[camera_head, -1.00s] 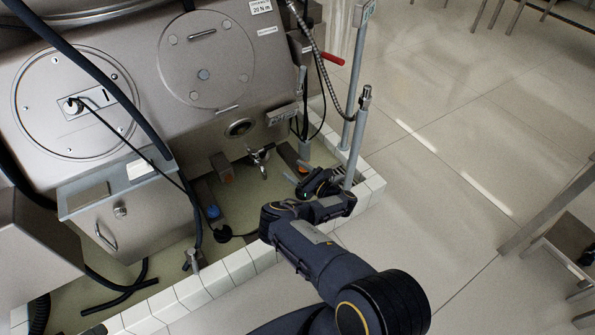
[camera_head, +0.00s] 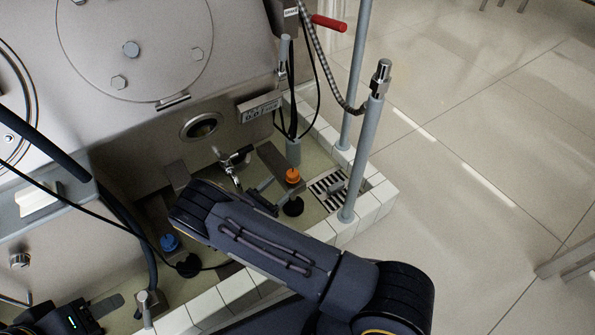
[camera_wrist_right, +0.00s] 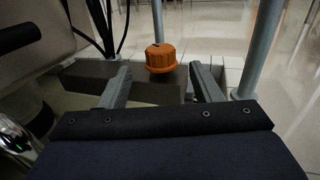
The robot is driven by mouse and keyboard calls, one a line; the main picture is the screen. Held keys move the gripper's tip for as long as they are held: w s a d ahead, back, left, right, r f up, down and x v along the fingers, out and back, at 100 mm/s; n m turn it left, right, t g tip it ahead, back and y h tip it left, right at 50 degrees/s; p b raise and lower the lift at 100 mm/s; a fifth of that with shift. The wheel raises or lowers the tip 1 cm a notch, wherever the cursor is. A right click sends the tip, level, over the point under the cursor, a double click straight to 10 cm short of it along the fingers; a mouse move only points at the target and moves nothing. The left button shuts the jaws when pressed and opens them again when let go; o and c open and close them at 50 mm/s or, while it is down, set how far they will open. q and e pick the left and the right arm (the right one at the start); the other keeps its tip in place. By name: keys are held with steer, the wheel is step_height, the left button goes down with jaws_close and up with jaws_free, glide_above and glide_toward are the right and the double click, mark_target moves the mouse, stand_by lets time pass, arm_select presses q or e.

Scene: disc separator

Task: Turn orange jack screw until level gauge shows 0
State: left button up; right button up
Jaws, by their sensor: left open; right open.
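The orange jack screw (camera_head: 292,175) is a ribbed knob at the end of a dark foot bar, low beside the machine. In the right wrist view the orange jack screw (camera_wrist_right: 161,58) stands upright just beyond and between my open fingers. My right gripper (camera_wrist_right: 162,86) is empty and apart from the knob. In the head view my right gripper (camera_head: 264,190) is partly hidden by its wrist, left of the knob. The level gauge (camera_head: 261,108) is a small display box on the machine; its digits are too small to read surely. My left gripper (camera_head: 106,306) is at the bottom left, open.
A blue knob (camera_head: 170,242) sits on another foot to the left. Grey upright pipes (camera_head: 352,170) and a drain grate (camera_head: 328,188) stand right of the orange knob. A white tiled curb (camera_head: 372,200) edges the basin. Cables hang near the gauge. Open floor lies right.

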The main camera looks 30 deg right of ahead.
mark_target(288, 179)
steer(key=b+x, duration=0.1)
steer(key=x, duration=0.4)
steer(key=shift+d+b, duration=0.25)
steer(key=shift+b, duration=0.1)
steer(key=shift+x, duration=0.8)
steer(key=shift+r, duration=0.1)
steer(key=c, duration=1)
steer(key=shift+o, duration=0.2)
steer(key=shift+r+n+t+y+p, duration=0.15)
steer(key=shift+n+t+y+p, duration=0.45)
steer(key=shift+n+t+p, duration=0.3)
steer(key=n+t+y+p, duration=0.2)
steer(key=t+y, duration=0.1)
steer(key=shift+n+t+p, duration=0.4)
steer(key=n+t+y+p, duration=0.3)
steer(key=y, duration=0.1)
